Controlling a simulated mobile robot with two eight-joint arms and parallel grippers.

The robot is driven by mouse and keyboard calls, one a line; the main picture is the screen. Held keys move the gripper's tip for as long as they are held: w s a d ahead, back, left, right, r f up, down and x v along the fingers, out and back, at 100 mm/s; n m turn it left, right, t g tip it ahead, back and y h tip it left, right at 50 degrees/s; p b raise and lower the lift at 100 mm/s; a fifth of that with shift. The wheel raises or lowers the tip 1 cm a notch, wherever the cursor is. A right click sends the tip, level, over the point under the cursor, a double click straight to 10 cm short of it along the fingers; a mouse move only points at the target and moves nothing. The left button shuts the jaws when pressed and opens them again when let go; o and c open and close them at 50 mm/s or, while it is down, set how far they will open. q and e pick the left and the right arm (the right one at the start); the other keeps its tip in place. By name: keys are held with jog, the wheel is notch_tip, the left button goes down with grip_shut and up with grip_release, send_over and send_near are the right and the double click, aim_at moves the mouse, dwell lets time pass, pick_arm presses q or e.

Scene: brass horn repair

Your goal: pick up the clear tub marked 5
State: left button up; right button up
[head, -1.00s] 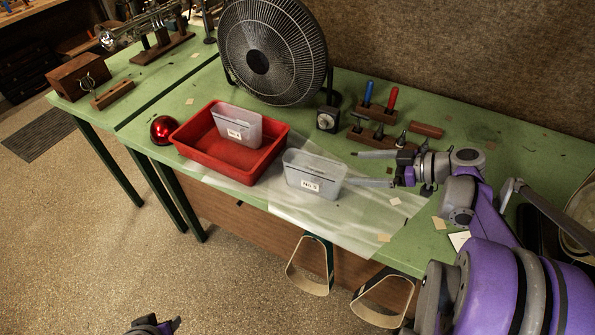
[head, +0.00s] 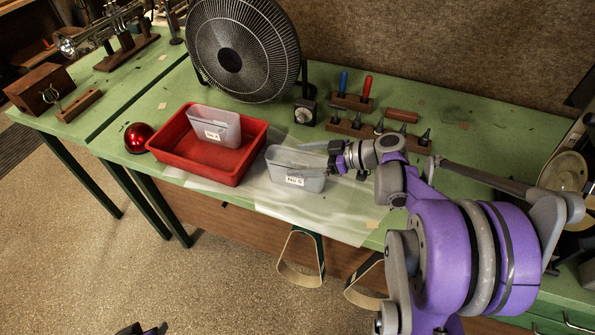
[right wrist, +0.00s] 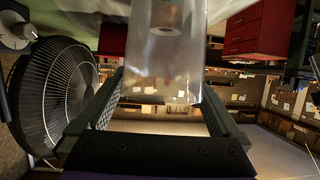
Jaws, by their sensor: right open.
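The clear tub marked 5 (head: 283,159) stands upright on the green bench, right of the red tray, with a white label on its front. My right gripper (head: 322,158) is open at the tub's right end. In the right wrist view the clear tub (right wrist: 168,62) shows between the two spread fingers of the right gripper (right wrist: 158,105); I cannot tell whether either finger touches it. A small dark part of my left gripper (head: 142,329) shows at the bottom edge, too cut off to tell its state.
The red tray (head: 190,167) holds another labelled clear tub (head: 214,121). A black fan (head: 240,50) stands behind, also in the right wrist view (right wrist: 58,95). A red ball (head: 138,137) lies left of the tray. A tool rack (head: 360,132) stands behind my right gripper.

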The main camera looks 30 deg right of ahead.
jog(key=shift+x, duration=0.9)
jog(key=shift+d, duration=0.1)
grip_shut()
